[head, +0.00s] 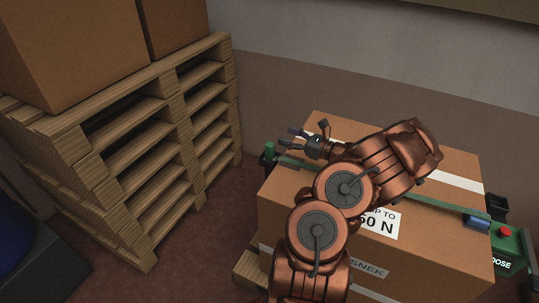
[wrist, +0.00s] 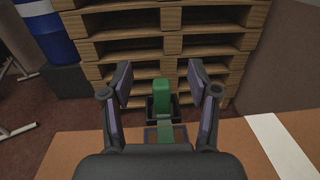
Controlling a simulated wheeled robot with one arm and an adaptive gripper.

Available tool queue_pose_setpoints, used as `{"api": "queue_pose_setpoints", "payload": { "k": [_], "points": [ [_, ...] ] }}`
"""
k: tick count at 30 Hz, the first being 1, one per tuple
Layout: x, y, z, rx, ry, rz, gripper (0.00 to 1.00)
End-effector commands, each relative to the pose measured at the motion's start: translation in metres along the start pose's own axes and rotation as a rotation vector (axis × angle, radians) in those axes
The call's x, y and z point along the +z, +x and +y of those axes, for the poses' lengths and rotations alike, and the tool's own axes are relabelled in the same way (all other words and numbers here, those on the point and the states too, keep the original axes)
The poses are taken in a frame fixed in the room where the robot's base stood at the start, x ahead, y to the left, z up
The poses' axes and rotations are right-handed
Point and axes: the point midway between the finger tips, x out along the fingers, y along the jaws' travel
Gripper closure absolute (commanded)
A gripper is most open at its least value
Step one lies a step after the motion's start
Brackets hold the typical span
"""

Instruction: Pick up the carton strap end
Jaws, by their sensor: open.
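A green strap (head: 435,203) runs across the top of the brown carton (head: 280,205). Its green end (head: 269,149) sticks up at the carton's far left edge. In the wrist view the strap end (wrist: 161,92) is a blocky green piece rising from a dark frame just past the carton edge. My gripper (head: 287,139) is open beside it, above the carton top. In the wrist view my gripper (wrist: 160,80) has one finger on each side of the strap end, with a gap on both sides. My arm hides part of the strap and carton.
Stacked wooden pallets (head: 175,130) bearing large boxes (head: 75,45) stand at the left. A green device (head: 509,247) with a red button is at the carton's right end. A blue drum (wrist: 48,32) stands beyond. Reddish floor (head: 205,220) is clear between pallets and carton.

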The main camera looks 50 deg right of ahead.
Motion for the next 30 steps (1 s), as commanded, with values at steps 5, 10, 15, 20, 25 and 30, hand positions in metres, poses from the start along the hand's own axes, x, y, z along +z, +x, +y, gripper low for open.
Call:
{"api": "queue_pose_setpoints", "payload": {
  "k": [5,10,15,20,25,30],
  "points": [
    [-0.021,0.001,0.0,0.001,0.001,0.002,0.4],
    [-0.042,0.0,0.001,0.0,0.002,0.003,0.4],
    [-0.058,0.0,0.0,0.001,-0.001,0.002,0.4],
    [-0.064,0.007,0.001,0.003,-0.002,0.001,0.4],
    [-0.064,0.016,0.001,0.003,-0.003,0.001,0.4],
    [-0.064,0.036,0.002,0.005,-0.001,0.003,0.4]
  ]
}}
